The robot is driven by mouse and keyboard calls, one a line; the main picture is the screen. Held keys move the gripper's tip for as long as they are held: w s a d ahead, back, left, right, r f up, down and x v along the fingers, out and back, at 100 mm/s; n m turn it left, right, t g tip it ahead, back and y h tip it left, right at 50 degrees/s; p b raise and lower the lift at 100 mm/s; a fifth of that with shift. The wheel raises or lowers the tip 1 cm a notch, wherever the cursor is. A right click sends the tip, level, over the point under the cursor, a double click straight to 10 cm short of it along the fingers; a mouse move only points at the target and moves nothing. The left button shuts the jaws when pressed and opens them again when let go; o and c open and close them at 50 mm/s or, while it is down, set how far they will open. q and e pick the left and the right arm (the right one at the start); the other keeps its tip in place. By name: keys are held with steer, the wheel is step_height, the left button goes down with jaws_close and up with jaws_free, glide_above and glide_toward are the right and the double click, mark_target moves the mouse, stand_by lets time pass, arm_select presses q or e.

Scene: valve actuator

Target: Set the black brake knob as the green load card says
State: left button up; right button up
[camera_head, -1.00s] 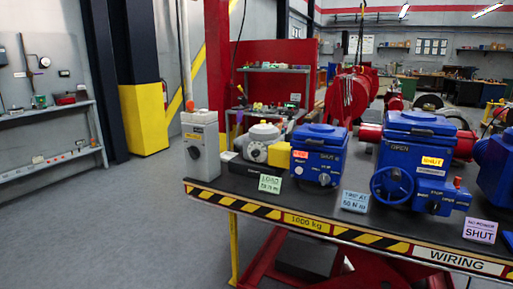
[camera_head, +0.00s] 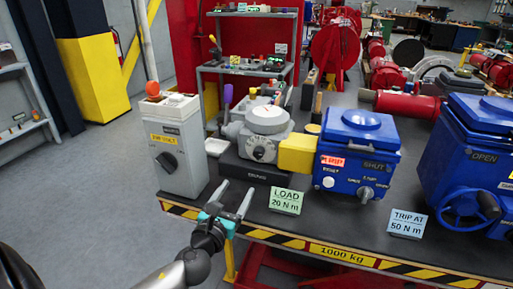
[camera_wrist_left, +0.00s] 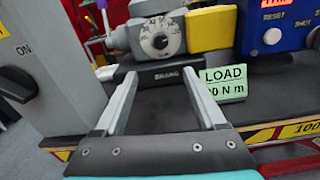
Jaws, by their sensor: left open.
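The green load card (camera_head: 286,201) stands at the table's front edge and reads "LOAD 20 N m"; part of it shows in the left wrist view (camera_wrist_left: 226,82). Behind it is a grey brake unit (camera_head: 268,122) on a black base marked "BRAKE" (camera_head: 255,171). Its black brake knob (camera_head: 259,153) is on the front face; in the left wrist view the knob (camera_wrist_left: 160,41) sits on a dial with small marks too small to read. My left gripper (camera_head: 234,199) is open and empty, in front of and below the brake unit, apart from it. My right gripper is out of view.
A grey switch box (camera_head: 180,150) with a black rotary handle stands left of the brake. A yellow coupling (camera_head: 297,154) joins the brake to a blue actuator (camera_head: 355,150). A blue card (camera_head: 407,224) reads "TRIP AT 50 N m". A larger blue actuator (camera_head: 478,150) stands right.

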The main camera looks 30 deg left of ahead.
arm_select(q)
steer(key=b, duration=0.2)
glide_toward(258, 154)
steer(key=x, duration=0.6)
steer(key=shift+w+a+f, duration=0.1)
steer(key=shift+w+a, duration=0.1)
steer(key=shift+w, duration=0.1)
steer(key=shift+w+a, duration=0.15)
steer(key=shift+w, duration=0.9)
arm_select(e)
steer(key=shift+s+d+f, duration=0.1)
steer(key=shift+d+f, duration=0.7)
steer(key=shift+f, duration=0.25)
arm_select(q)
steer(key=shift+c, duration=0.4)
jaws_close()
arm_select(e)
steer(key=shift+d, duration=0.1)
